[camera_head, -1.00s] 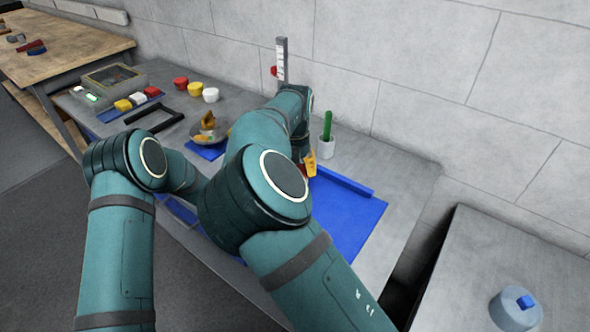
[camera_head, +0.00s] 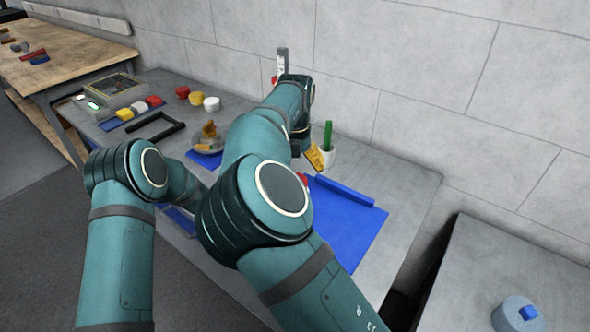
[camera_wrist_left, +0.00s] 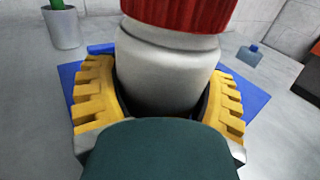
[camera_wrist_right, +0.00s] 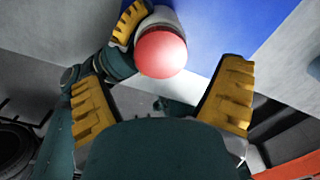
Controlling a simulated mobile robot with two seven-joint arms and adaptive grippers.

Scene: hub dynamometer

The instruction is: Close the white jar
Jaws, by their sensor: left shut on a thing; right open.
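The white jar (camera_wrist_left: 165,75) stands between the yellow fingers of my left gripper (camera_wrist_left: 158,95), which is shut on its body. A ridged red lid (camera_wrist_left: 178,12) sits over the jar's neck; I cannot tell how tightly. In the right wrist view the lid (camera_wrist_right: 161,54) shows end-on, with a yellow left finger beside it. My right gripper (camera_wrist_right: 160,105) is open and empty, apart from the lid. In the head view the right gripper (camera_head: 315,157) shows just above a bit of red (camera_head: 302,180). My right arm hides the jar and left gripper there.
A blue mat (camera_head: 340,225) with a raised blue bar (camera_head: 340,190) lies on the grey table. A pale cup with a green stick (camera_head: 327,140) stands close behind the right gripper. A bowl (camera_head: 208,143), a black handle (camera_head: 155,132) and several small coloured pieces lie to the left.

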